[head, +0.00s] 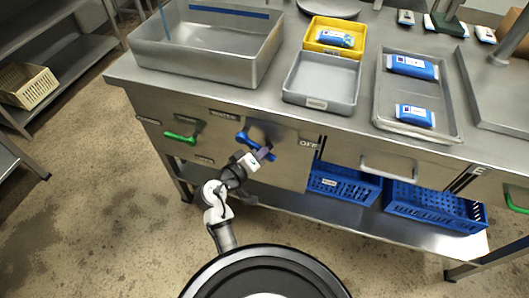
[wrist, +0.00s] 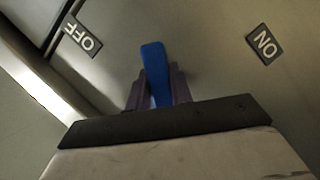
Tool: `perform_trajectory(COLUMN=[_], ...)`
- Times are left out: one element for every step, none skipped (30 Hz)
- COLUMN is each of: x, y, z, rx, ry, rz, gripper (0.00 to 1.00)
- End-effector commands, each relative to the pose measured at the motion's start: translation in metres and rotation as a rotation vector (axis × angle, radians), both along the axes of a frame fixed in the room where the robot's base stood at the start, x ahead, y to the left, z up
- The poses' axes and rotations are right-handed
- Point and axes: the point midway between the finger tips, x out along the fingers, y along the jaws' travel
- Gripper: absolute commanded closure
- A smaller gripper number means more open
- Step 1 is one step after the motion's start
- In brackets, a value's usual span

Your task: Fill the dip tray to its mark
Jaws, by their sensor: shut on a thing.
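The large grey metal basin (head: 262,55), which looks like the dip tray, stands at the back left of the bench. A dark blue line (head: 228,11) runs along its far inner wall, and a thin pale blue vertical streak (head: 164,22) shows at its left; I cannot tell the water level. A blue lever (head: 250,144) is on the bench front below, between an OFF label (head: 308,143) and an ON label (wrist: 265,44). My gripper (head: 265,154) is shut on the blue lever, which also shows between the fingers in the wrist view (wrist: 155,72).
A green lever (head: 182,138) is on the same front, to the left. A small grey tray (head: 318,102), a yellow bin (head: 355,33) and a metal tray with blue packs (head: 455,125) stand on the bench. Blue crates (head: 345,185) sit on the shelf below.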

Motion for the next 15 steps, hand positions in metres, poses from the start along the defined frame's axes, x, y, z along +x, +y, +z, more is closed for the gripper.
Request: perform_trajectory(x=[0.0011, 0.0014, 0.0016, 0.0019, 0.0021, 0.0024, 0.0026, 0.0028, 0.0030, 0.0031, 0.0032, 0.0034, 0.0034, 0.0035, 0.0036], y=[0.0006, 0.0015, 0.0025, 0.0030, 0.0037, 0.0044, 0.0049, 0.0053, 0.0059, 0.0063, 0.0067, 0.0070, 0.0072, 0.0074, 0.0076], z=[-0.0033, -0.0043, -0.0052, -0.0060, -0.0067, -0.0075, -0.0080, -0.0084, -0.0090, -0.0095, -0.0097, -0.0099, -0.0100, -0.0101, -0.0101], rx=[0.031, 0.048, 0.070, 0.085, 0.099, 0.116, 0.128, 0.138, 0.149, 0.157, 0.165, 0.173, 0.178, 0.182, 0.186], ry=[-0.013, -0.018, -0.026, -0.031, -0.035, -0.040, -0.045, -0.048, -0.051, -0.054, -0.057, -0.059, -0.061, -0.062, -0.064], rz=[-0.001, 0.000, 0.000, -0.001, 0.000, 0.000, -0.001, -0.001, -0.001, -0.001, -0.001, -0.001, -0.001, -0.001, -0.001], gripper=[1.00, 1.00, 1.00, 1.00, 1.00, 1.00, 1.00, 1.00, 1.00, 1.00, 1.00, 1.00, 1.00, 1.00, 1.00])
